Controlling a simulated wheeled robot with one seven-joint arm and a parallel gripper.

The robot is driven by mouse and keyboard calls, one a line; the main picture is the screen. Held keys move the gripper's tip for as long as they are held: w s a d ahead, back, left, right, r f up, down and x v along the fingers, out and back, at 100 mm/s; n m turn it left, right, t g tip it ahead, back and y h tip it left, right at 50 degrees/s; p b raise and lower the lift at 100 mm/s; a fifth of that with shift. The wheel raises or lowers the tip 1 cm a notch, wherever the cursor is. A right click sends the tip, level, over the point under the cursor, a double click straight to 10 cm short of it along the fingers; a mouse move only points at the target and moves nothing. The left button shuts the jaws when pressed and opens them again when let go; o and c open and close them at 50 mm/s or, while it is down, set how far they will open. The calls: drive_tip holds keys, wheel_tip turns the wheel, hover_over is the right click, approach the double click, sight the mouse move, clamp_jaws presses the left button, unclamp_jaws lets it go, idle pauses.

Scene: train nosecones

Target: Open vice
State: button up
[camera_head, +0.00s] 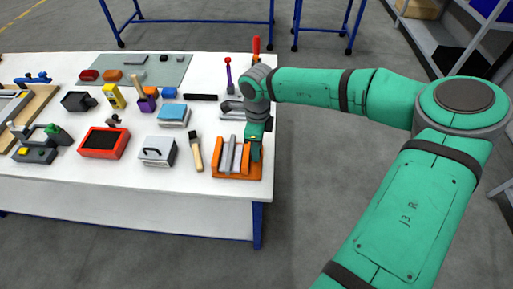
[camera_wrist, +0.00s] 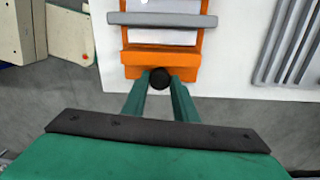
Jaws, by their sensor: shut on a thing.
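The vice is an orange frame (camera_head: 225,177) with upright grey jaw plates, at the right front corner of the white table. In the wrist view, its orange end block (camera_wrist: 150,57) and one grey jaw bar (camera_wrist: 162,20) show, with a pale gap between them. A dark round knob (camera_wrist: 159,77) sits at the end block's near side. My gripper (camera_head: 254,152) is at the right end of the vice, pointing down. In the wrist view its green fingers (camera_wrist: 160,90) are on either side of the knob and shut on it. The fingertips' contact is partly hidden.
A brush (camera_head: 195,152) and a grey box with a handle (camera_head: 157,151) stand left of the vice. Grey bars (camera_head: 232,110) lie behind it; they also show in the wrist view (camera_wrist: 290,40). The white table (camera_head: 120,185) is crowded further left; its front strip is clear.

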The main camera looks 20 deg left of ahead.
drive_tip(key=n, duration=0.3)
idle(0.4)
drive_tip(key=o, duration=1.1)
drive_tip(key=shift+c, duration=0.2)
wheel_tip(320, 180, up, 11)
drive_tip(key=shift+w+a, duration=0.15)
drive_tip(key=shift+w, duration=0.05)
drive_tip(key=shift+f, duration=0.1)
